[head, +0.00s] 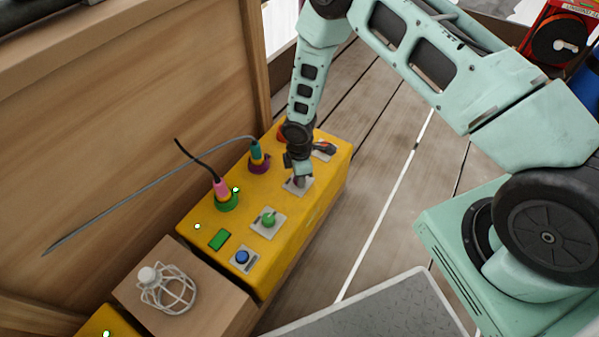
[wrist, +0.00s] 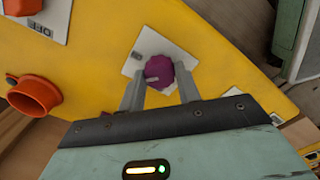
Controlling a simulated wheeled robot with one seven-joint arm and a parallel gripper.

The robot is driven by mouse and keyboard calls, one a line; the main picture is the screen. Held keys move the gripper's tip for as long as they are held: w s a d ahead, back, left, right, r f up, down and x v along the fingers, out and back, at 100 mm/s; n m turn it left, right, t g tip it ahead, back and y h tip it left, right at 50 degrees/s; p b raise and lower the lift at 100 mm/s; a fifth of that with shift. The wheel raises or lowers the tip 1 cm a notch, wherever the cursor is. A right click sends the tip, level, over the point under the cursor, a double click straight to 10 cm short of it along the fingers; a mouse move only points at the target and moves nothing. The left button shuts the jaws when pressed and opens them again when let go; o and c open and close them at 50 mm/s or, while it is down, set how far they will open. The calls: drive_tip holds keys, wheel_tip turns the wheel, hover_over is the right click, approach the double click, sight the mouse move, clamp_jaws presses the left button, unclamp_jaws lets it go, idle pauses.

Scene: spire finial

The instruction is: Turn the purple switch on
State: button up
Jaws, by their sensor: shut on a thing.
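The purple switch (wrist: 158,72) is a faceted knob on a pale square plate (wrist: 140,62), on top of the yellow box. In the wrist view, my gripper (wrist: 160,80) has one finger on each side of the knob and is shut on it. In the head view my gripper (head: 299,176) reaches down onto the same plate (head: 293,189) and hides most of the knob. A small mark shows on the plate, but I cannot read it.
A caged lamp (head: 166,288) stands nearby. A wooden wall (head: 120,110) rises behind.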

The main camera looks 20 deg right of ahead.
drive_tip(key=m+p, duration=0.1)
drive_tip(key=m, duration=0.3)
drive_tip(key=shift+m, duration=0.3)
drive_tip(key=m+p, duration=0.1)
drive_tip(key=m, duration=0.3)
drive_tip(key=shift+m, duration=0.3)
drive_tip(key=o, duration=1)
wheel_tip(320, 180, up, 17)
drive_tip(key=p, duration=0.4)
drive_tip(key=shift+r, duration=0.2)
